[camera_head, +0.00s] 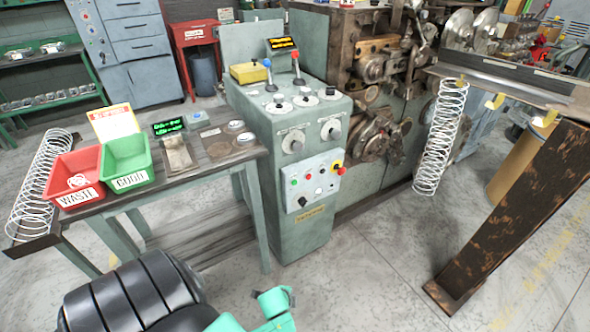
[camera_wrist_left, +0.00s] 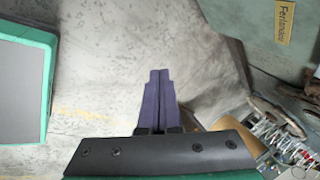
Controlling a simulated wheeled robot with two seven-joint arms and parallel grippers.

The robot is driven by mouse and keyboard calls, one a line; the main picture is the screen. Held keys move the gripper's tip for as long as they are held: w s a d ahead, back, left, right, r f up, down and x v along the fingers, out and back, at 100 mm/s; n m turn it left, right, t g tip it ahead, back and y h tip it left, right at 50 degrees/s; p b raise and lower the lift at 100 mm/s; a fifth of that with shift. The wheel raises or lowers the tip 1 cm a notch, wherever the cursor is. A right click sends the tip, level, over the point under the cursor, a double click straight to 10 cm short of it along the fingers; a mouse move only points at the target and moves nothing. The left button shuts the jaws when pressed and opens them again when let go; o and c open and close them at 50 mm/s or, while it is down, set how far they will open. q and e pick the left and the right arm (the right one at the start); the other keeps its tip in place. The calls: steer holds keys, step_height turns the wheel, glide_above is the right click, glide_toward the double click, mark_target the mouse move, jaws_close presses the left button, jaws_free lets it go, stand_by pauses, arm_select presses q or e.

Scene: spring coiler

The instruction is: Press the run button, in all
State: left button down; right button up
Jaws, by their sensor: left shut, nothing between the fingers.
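The coiler's grey-green control cabinet (camera_head: 262,150) stands in the middle of the head view. Which of the small buttons is the run button I cannot read. In the left wrist view my left gripper (camera_wrist_left: 158,75) has its two dark purple fingers closed together with nothing between them. A grey-green surface with a yellow plate (camera_wrist_left: 285,22) shows at upper right there; no button shows near the fingertips. My right gripper is out of view.
At left a bench holds a red WASTE bin (camera_head: 76,181), a green GOOD bin (camera_head: 127,160) and a small scale (camera_head: 178,153). The floor before the cabinet is clear.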

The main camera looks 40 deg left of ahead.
mark_target(295, 183)
arm_select(q)
steer(key=w+a+r+m+t+y+b, duration=0.1)
steer(key=w+a+r+m+b, duration=0.1)
steer(key=w, duration=0.4)
steer(key=w+a+r+m+t+b, duration=0.1)
steer(key=w+r+m+t+b, duration=0.15)
steer(key=w, duration=0.25)
steer(key=w+a+r+m+t+y+b, duration=0.1)
steer(key=w+a+r+m+b, duration=0.1)
steer(key=r, duration=0.4)
steer(key=w+a+r+m+t+y+b, duration=0.1)
steer(key=w+a+r+m+y+b, duration=0.1)
steer(key=r, duration=0.4)
steer(key=w+a+r+m+t+y+b, duration=0.1)
steer(key=w+a+r+m+t+b, duration=0.1)
steer(key=w+r+m+b, duration=0.2)
step_height(295, 183, up, 3)
steer(key=shift+w+a+f+y+b, duration=0.2)
steer(key=shift+w+a+y+b, duration=0.15)
steer(key=shift+w, duration=0.45)
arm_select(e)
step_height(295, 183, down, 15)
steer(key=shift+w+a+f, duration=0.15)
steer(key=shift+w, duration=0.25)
arm_select(q)
steer(key=shift+m, duration=0.25)
